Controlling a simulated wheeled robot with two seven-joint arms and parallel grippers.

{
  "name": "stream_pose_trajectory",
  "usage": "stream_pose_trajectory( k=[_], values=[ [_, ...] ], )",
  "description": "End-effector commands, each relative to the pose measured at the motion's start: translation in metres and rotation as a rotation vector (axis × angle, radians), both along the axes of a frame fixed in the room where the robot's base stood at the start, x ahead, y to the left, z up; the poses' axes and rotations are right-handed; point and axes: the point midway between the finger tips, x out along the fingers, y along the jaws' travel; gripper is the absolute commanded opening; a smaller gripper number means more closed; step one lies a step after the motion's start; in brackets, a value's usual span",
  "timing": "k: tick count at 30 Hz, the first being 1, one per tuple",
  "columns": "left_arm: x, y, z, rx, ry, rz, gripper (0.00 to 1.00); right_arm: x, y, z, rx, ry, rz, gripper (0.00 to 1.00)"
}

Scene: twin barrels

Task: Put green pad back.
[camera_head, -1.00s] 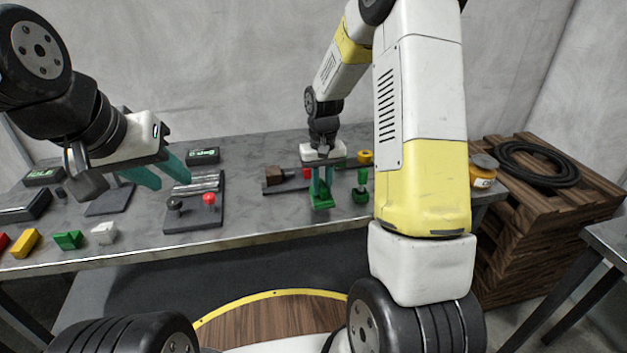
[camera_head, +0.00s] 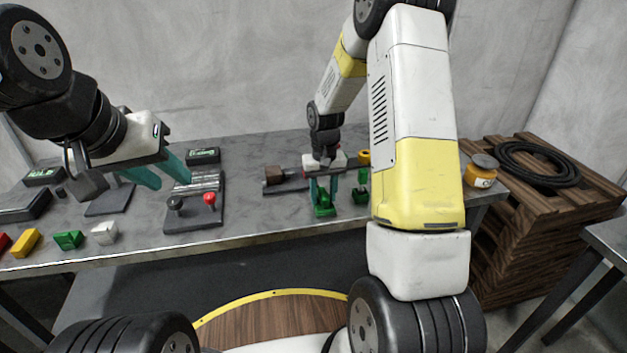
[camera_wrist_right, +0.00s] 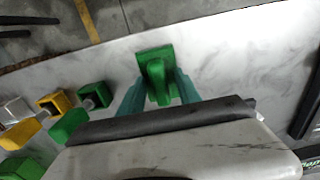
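The green pad (camera_head: 323,207), a flat base with a raised grip, is at my right gripper (camera_head: 323,185) in the head view, near the table's front edge. In the right wrist view the green pad (camera_wrist_right: 156,88) sits between the teal fingers of the right gripper (camera_wrist_right: 158,92), which press in on its raised part. The pad appears slightly tilted, and whether it touches the table is unclear. My left gripper (camera_head: 165,177) is open and empty above the left part of the table.
A grey board with black and red knobs (camera_head: 195,205) lies left of centre. Loose blocks, including a green one (camera_head: 68,240), line the front left edge.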

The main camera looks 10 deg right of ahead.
Motion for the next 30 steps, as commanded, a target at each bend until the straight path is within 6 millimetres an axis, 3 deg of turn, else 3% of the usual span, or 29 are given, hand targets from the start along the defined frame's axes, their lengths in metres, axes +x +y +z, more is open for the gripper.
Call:
stream_pose_trajectory(
  k=[8, 21, 30],
  values=[
    [0.0, 0.0, 0.0, 0.0, 0.0, 0.0, 0.36, 0.0, 0.0, 0.01, 0.0, -0.001, -0.001, 0.41],
    [0.0, 0.0, 0.0, 0.0, 0.0, 0.0, 0.36, 0.0, 0.0, 0.097, 0.0, -0.003, 0.0, 0.41],
    [0.0, 0.0, 0.0, 0.0, 0.0, 0.0, 0.36, -0.004, 0.0, 0.131, 0.004, -0.014, 0.0, 0.41]
  ],
)
